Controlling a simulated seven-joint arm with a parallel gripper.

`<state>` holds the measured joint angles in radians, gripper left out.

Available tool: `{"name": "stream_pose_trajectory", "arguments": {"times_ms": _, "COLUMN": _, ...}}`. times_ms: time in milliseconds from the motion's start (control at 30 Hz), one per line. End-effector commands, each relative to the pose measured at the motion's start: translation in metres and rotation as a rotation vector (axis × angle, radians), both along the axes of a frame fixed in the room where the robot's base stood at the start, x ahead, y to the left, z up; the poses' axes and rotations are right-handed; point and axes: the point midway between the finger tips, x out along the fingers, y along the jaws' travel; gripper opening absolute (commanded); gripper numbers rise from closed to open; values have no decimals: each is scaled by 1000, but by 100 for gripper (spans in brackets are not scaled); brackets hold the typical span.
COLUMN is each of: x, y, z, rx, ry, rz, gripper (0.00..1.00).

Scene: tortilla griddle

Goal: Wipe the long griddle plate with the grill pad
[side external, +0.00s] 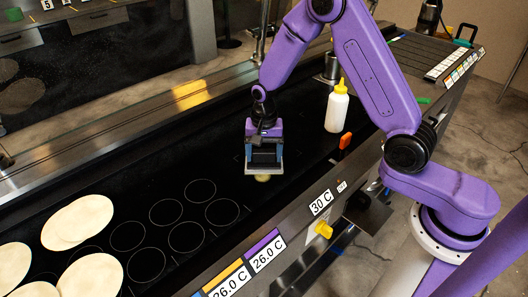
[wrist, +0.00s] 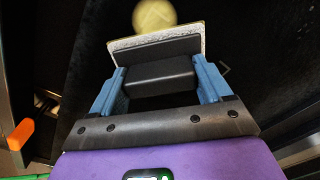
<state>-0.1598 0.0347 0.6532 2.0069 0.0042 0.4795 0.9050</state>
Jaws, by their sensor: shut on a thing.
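The long griddle plate (side external: 205,150) is a black surface running diagonally through the side external view. My gripper (side external: 264,158) is over its middle, pointing down. In the wrist view, my gripper (wrist: 160,84) has its blue fingers shut on the black handle block of the grill pad (wrist: 192,42). The pad has a pale, rough face with a yellowish edge. In the side view, only a thin pale edge of the pad (side external: 251,172) shows below the fingers. I cannot tell whether the pad touches the plate.
A small yellowish round patch (side external: 262,179) lies just beyond the pad; it is blurred in the wrist view (wrist: 154,15). Several tortillas (side external: 78,222) lie at the left, near outlined circles. A yellow-capped white bottle (side external: 337,110) and an orange object (side external: 345,141) stand right of my gripper.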

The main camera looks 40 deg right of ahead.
Motion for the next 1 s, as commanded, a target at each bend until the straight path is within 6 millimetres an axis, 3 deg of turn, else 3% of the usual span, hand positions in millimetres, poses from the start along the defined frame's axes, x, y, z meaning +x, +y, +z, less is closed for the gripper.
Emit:
{"name": "stream_pose_trajectory", "arguments": {"times_ms": 400, "x": 0, "y": 23, "z": -2, "rx": 0, "ry": 0, "rz": 2, "gripper": 39}}
{"name": "stream_pose_trajectory", "arguments": {"times_ms": 867, "x": -2, "y": 15, "z": -3, "rx": -1, "ry": 6, "rz": -1, "gripper": 39}}
{"name": "stream_pose_trajectory", "arguments": {"times_ms": 900, "x": -2, "y": 15, "z": -3, "rx": -2, "ry": 6, "rz": -1, "gripper": 81}}
{"name": "stream_pose_trajectory", "arguments": {"times_ms": 933, "x": -2, "y": 15, "z": -3, "rx": -1, "ry": 7, "rz": -1, "gripper": 89}}
{"name": "stream_pose_trajectory", "arguments": {"times_ms": 1000, "x": -2, "y": 14, "z": -3, "rx": -2, "ry": 8, "rz": -1, "gripper": 89}}
